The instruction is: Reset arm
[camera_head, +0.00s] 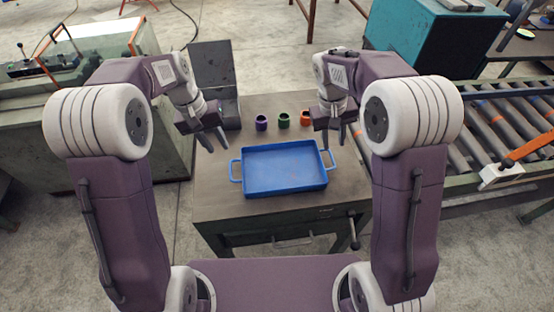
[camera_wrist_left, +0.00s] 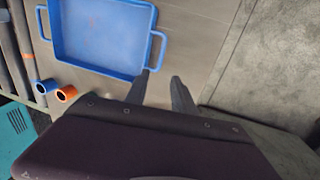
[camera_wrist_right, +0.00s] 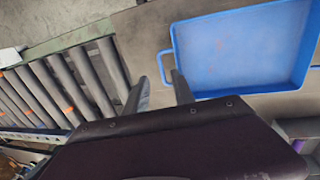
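My left gripper (camera_head: 214,143) hangs above the table's left part, left of the blue tray. Its fingers are apart and empty in the left wrist view (camera_wrist_left: 160,76). My right gripper (camera_head: 333,140) hangs at the tray's right side. Its fingers are apart with nothing between them in the right wrist view (camera_wrist_right: 158,77). The blue tray (camera_head: 284,168) lies empty on the table. Behind it stand a purple ring-like part (camera_head: 261,123), a green one (camera_head: 283,120) and an orange one (camera_head: 305,117). A blue one (camera_wrist_left: 46,86) shows beside the orange one in the left wrist view; my right arm hides it from the head view.
The grey table (camera_head: 225,208) has bare room around the tray. A dark open box (camera_head: 213,75) stands at its back left. A roller conveyor (camera_head: 480,135) runs along the right, with a teal box (camera_head: 425,40) behind. A bench (camera_head: 120,100) stands at the left.

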